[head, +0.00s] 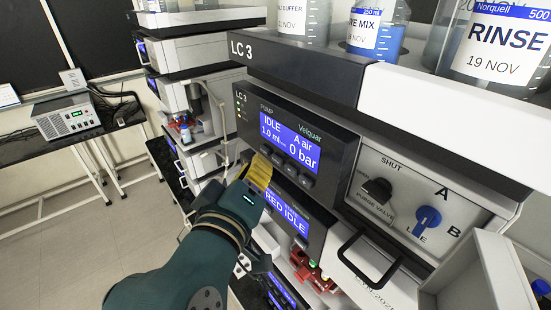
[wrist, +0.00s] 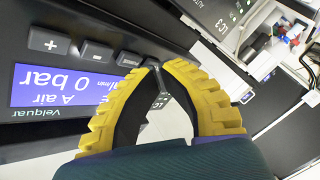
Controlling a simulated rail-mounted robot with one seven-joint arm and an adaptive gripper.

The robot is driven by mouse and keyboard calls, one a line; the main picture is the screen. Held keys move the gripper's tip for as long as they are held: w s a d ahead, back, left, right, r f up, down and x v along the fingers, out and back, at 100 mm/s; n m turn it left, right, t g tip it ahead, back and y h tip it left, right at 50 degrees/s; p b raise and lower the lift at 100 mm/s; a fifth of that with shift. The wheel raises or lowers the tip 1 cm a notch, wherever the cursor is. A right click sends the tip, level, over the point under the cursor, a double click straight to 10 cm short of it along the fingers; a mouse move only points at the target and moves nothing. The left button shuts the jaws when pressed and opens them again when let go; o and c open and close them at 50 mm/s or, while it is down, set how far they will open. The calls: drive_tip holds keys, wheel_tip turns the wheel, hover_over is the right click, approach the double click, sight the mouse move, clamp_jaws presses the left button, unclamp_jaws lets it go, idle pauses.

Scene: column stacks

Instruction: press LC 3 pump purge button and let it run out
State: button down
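The LC 3 pump module (head: 300,135) has a blue display (head: 289,141) reading IDLE, A air and 0 bar. A row of dark buttons (head: 291,170) runs below the display. In the wrist view the display (wrist: 66,86) is upside down, with plus (wrist: 50,41) and minus (wrist: 96,52) buttons beside it. My gripper (head: 262,163) has yellow ribbed fingers, and its tips are together at the left end of the button row. In the wrist view the tips (wrist: 157,68) cover part of the row's end. Contact and the covered button's label cannot be told.
A black purge valve knob (head: 378,188) and a blue A/B knob (head: 428,217) sit right of the pump. A black handle (head: 365,258) sticks out below them. Bottles, including RINSE (head: 500,45), stand on top. Another instrument stack (head: 185,85) stands left.

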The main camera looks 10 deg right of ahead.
drive_tip(key=shift+w+d, duration=0.15)
drive_tip(key=shift+d, duration=0.15)
drive_tip(key=shift+w+d, duration=0.2)
drive_tip(key=shift+d, duration=0.15)
idle(0.6)
drive_tip(key=shift+s+a, duration=0.45)
drive_tip(key=shift+a, duration=0.3)
drive_tip(key=a, duration=0.1)
drive_tip(key=s+a, duration=0.1)
drive_tip(key=a, duration=0.1)
drive_tip(key=s+a, duration=0.1)
drive_tip(key=shift+s+a, duration=0.15)
drive_tip(key=shift+s, duration=0.1)
idle(0.7)
